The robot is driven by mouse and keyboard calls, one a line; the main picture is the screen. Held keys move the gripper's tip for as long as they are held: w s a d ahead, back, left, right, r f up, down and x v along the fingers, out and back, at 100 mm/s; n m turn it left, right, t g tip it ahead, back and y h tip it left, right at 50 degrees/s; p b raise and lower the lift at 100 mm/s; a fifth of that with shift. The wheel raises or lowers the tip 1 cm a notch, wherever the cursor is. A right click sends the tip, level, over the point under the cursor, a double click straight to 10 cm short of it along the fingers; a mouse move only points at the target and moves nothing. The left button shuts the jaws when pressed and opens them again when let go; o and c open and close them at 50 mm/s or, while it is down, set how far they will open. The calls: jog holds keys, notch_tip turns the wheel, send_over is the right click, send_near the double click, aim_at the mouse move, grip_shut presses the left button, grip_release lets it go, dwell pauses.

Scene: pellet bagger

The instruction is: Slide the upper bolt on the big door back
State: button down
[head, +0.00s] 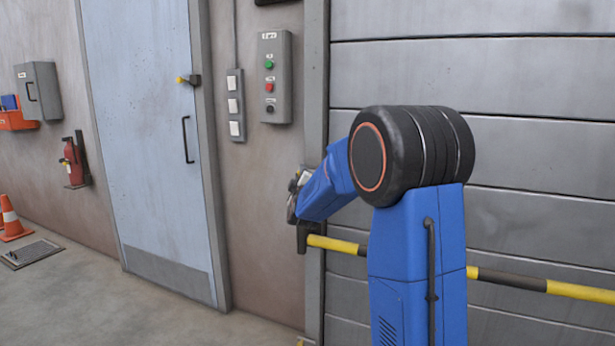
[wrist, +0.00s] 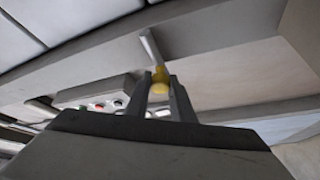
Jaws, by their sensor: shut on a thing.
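In the wrist view my gripper (wrist: 162,82) is shut on a small yellow knob (wrist: 158,74) at the end of a grey rod (wrist: 149,44), which looks like the bolt's handle. The rest of the bolt cannot be made out clearly. The big door (head: 560,80) is a grey panelled door at the right of the head view. My blue arm stands in front of its left edge and hides part of it. In the head view my wrist is beside the door frame, and my fingertips and the bolt cannot be made out.
A yellow and black bar (head: 575,291) crosses the big door low down. A button box (head: 275,78) and a switch strip (head: 235,105) are on the wall left of the frame. A light blue door (head: 150,150), a fire extinguisher (head: 72,160) and a cone (head: 11,220) are further left.

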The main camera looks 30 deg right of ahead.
jog(key=shift+w+a, duration=0.5)
jog(key=shift+w, duration=0.15)
jog(key=c, duration=1.5)
grip_release()
jog(key=shift+w+a, duration=0.1)
jog(key=v, duration=1.7)
jog(key=shift+s+a, duration=0.1)
jog(key=shift+s, duration=0.1)
